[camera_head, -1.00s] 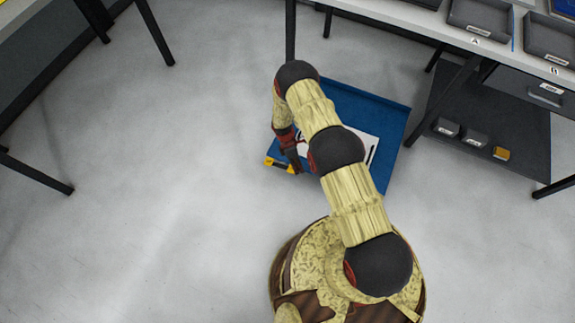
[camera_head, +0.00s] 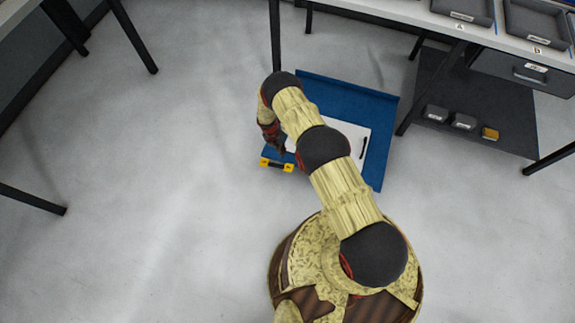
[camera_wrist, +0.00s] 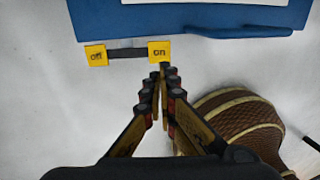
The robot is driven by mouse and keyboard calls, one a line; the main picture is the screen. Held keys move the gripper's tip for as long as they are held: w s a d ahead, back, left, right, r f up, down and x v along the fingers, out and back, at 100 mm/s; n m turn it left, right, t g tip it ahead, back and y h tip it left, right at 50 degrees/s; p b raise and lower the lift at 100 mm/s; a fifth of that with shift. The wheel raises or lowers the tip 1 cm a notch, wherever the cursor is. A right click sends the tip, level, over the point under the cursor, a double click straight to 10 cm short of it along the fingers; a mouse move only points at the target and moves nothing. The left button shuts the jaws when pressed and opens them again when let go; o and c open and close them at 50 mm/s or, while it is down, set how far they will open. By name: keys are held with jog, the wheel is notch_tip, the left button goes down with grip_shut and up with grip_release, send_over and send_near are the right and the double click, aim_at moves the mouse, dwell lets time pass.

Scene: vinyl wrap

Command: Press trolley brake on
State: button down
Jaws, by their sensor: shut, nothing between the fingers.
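The blue trolley (camera_head: 378,110) stands on the floor, with a white panel (camera_head: 350,150) on it, partly hidden by my arm. Its brake (camera_head: 277,166) sits at the near left edge. In the wrist view the brake is a dark bar (camera_wrist: 126,54) with a yellow "off" pad (camera_wrist: 96,55) at left and a yellow "on" pad (camera_wrist: 159,51) at right. My gripper (camera_wrist: 165,70) is shut and empty, its fingertips at the lower edge of the "on" pad in the picture. I cannot tell if they touch it. The gripper (camera_head: 281,151) is partly hidden in the head view.
A table (camera_head: 400,12) with grey bins stands at the back right, above a dark lower shelf (camera_head: 470,115) holding several small boxes. Dark table legs (camera_head: 30,198) stand at the left. The floor (camera_head: 150,210) is clear left of the trolley.

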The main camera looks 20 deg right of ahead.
aim_at(289, 168)
jog(key=b+x, duration=0.5)
jog(key=x, duration=0.9)
jog(key=shift+s, duration=0.2)
